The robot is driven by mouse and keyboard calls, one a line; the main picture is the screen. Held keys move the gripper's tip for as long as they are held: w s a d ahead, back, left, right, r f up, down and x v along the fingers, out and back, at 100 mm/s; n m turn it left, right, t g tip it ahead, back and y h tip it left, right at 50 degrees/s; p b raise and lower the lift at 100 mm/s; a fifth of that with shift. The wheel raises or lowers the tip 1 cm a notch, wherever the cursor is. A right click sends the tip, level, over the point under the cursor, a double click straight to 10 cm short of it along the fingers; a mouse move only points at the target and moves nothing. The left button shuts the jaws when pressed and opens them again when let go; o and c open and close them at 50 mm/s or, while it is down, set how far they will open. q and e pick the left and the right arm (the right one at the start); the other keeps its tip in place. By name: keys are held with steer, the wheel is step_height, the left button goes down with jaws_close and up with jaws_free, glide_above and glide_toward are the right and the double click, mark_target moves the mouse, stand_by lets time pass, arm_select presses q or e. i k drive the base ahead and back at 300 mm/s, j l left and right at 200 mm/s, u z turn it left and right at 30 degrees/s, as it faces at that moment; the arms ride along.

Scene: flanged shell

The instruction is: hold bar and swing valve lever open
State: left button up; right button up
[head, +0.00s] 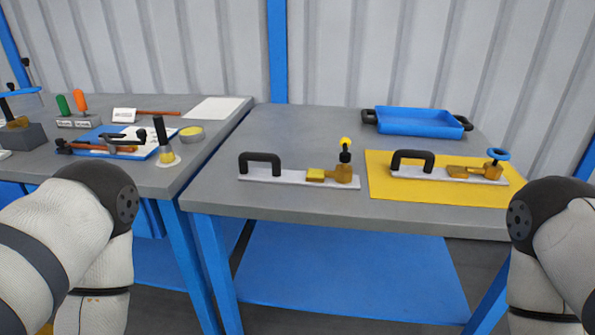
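A fixture on the grey table has a flat silver plate (275,180), a black arched bar (260,160) at its left end and a brass valve (343,174) at its right. A dark lever (345,155) with a yellow knob (346,141) stands upright on this valve. A similar fixture lies on a yellow mat (400,196), with a black bar (412,157), a brass valve (490,171) and a blue ring handle (498,154). My arms show at the left and right edges, bent near the table front. Both grippers are out of view.
A blue tray (418,122) with black handles sits at the back right. The left table (215,145) carries a blue board with tools, a yellow-topped round container (191,131) and several small items. The table's front left area is clear.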

mark_target(345, 156)
steer(key=i+j, duration=0.2)
steer(key=i, duration=0.25)
steer(key=i+j+z, duration=0.15)
steer(key=i, duration=0.3)
steer(key=k, duration=0.45)
steer(key=i, duration=0.45)
